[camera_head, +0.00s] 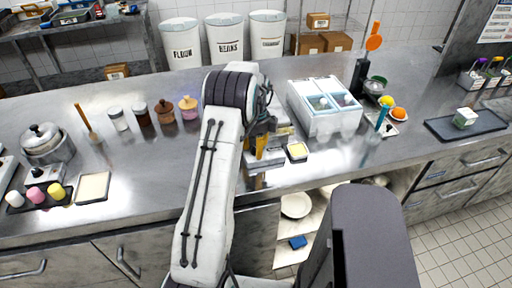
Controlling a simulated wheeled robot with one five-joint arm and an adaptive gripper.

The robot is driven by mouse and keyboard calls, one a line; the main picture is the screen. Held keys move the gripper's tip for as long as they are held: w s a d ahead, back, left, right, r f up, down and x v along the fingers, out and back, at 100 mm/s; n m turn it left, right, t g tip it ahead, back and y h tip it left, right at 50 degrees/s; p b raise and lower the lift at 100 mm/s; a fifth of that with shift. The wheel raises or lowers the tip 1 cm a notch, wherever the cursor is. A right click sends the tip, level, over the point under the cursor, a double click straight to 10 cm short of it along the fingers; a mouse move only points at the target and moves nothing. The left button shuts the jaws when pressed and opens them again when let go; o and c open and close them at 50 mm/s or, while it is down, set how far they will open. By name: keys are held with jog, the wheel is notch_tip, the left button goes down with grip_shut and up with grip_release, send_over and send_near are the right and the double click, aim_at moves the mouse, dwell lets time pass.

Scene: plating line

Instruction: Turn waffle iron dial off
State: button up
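My gripper (262,158) is at the end of my arm, low over the steel counter near its front edge at the middle of the picture. It has dark and yellow parts, is small in the view, and I cannot tell whether its fingers are open or shut. A partly hidden grey and cream object (284,130) stands right beside and behind it; it may be the waffle iron, but I cannot be sure. No dial can be made out, and my arm covers much of this area.
A small dish with yellow content (297,151) sits just right of my gripper. A white two-lid container (327,118) stands further right. Left of my arm are jars (141,113), a lidded pot (46,145) and a cream board (93,187). A dark tray (440,127) lies far right.

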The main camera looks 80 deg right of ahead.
grip_shut()
jog(key=shift+n+b, duration=0.5)
jog(key=shift+n, duration=1.1)
jog(key=shift+o, duration=1.3)
grip_release()
